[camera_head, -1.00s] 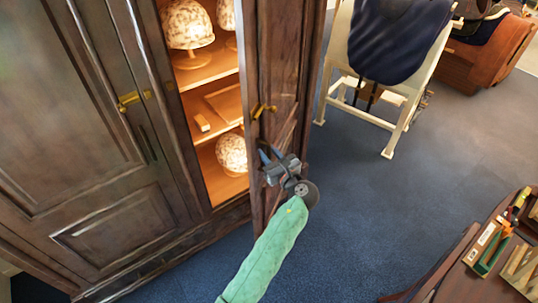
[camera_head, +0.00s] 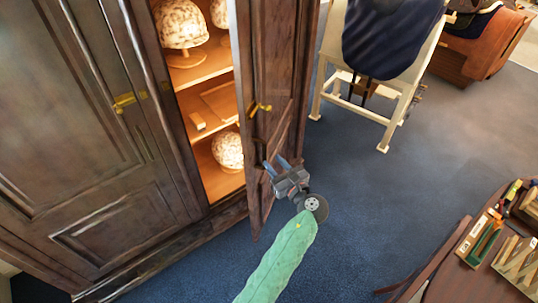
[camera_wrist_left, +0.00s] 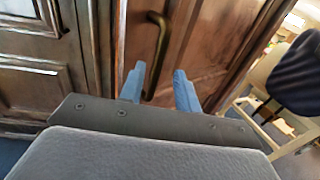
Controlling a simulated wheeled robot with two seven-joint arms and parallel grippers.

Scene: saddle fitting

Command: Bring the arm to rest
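My left gripper (camera_head: 275,166) is in front of the open wooden cupboard door (camera_head: 285,85), low on its face. Its two blue fingers are apart, and no object is held between them. In the left wrist view the fingers (camera_wrist_left: 158,88) point at the door's dark bar handle (camera_wrist_left: 156,50), whose lower end shows between them. I cannot tell whether they touch it. My left arm has a green sleeve and comes up from the bottom of the head view. My right gripper is not in view.
The lit cupboard shelves (camera_head: 210,112) hold patterned domed items (camera_head: 183,26) and small wooden pieces. A cream stand (camera_head: 395,98) with a dark blue cover stands behind right. A table (camera_head: 462,262) with tool trays is at lower right. Blue carpet between is clear.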

